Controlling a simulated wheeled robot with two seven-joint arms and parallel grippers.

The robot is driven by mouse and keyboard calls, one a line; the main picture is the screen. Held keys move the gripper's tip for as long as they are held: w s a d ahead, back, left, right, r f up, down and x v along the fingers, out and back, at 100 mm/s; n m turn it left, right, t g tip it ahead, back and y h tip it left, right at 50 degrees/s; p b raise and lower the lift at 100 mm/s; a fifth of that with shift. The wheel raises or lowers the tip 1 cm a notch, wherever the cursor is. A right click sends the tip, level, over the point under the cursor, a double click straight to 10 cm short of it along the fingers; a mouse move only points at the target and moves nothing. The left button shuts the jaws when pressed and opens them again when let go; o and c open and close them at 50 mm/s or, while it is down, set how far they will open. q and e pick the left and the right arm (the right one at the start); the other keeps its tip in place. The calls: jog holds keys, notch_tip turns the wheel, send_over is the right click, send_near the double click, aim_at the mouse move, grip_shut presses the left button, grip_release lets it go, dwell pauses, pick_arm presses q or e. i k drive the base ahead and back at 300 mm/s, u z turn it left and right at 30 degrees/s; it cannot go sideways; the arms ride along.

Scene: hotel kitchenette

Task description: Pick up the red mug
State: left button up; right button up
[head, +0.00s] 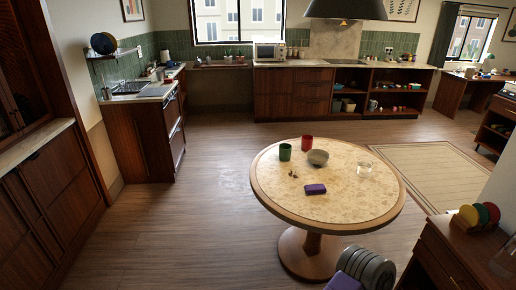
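A red mug (307,142) stands upright on the round table (350,208), near its far edge. It is behind and slightly left of a grey bowl (317,157), and right of a green cup (285,152). I cannot make out its handle. Neither of my grippers shows clearly in the head view.
A purple block (315,189), small dark bits and a clear glass dish (364,167) are also on the table. Grey and purple rounded objects (375,270) show at the bottom edge. A wooden cabinet (450,255) stands at right. The floor (190,230) left of the table is clear.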

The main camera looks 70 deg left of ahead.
aim_at(307, 141)
jog(key=u, duration=2.05)
